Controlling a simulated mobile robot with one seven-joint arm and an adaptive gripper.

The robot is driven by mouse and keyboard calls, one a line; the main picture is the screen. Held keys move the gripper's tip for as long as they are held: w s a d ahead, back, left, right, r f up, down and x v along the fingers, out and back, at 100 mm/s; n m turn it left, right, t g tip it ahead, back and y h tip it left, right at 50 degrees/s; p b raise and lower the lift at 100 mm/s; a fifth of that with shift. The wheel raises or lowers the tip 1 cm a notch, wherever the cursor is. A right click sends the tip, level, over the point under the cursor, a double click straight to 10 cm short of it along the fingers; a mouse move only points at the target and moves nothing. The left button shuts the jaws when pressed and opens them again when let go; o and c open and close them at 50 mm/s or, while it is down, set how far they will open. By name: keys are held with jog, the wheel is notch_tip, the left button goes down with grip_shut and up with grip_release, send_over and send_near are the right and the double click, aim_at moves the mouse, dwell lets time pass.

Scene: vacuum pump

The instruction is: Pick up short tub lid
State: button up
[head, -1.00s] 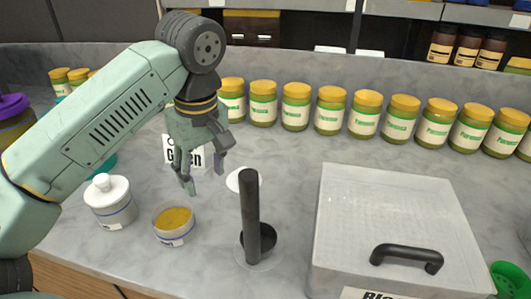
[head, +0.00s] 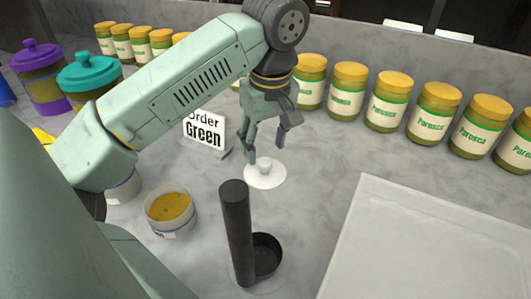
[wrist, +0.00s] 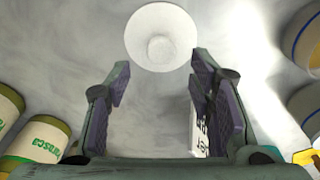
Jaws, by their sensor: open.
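The short tub lid (head: 266,178), a round white disc with a small knob, lies flat on the grey counter with its knob up. It also shows at the top of the wrist view (wrist: 160,22), ahead of the fingers. My gripper (head: 266,148) is open and empty, pointing down just above the lid, one finger near its left side and the other to its right. In the wrist view my open fingers (wrist: 158,88) have only bare counter between them. The short open tub (head: 168,234) with yellow contents stands to the lid's left.
A black upright handle (head: 236,225) with a round black cup (head: 268,253) stands in front of the lid. An order sign (head: 205,132) is behind left. Yellow-lidded jars (head: 348,92) line the back. A pale box (head: 430,240) fills the right front.

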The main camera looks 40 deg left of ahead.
aim_at(265, 161)
notch_tip(265, 161, down, 5)
jog(key=b, duration=0.2)
jog(key=shift+s+b, duration=0.1)
jog(key=shift+b, duration=0.2)
jog(key=shift+d, duration=0.1)
jog(key=shift+c, duration=0.4)
jog(key=c, duration=0.9)
jog(key=shift+o, duration=0.2)
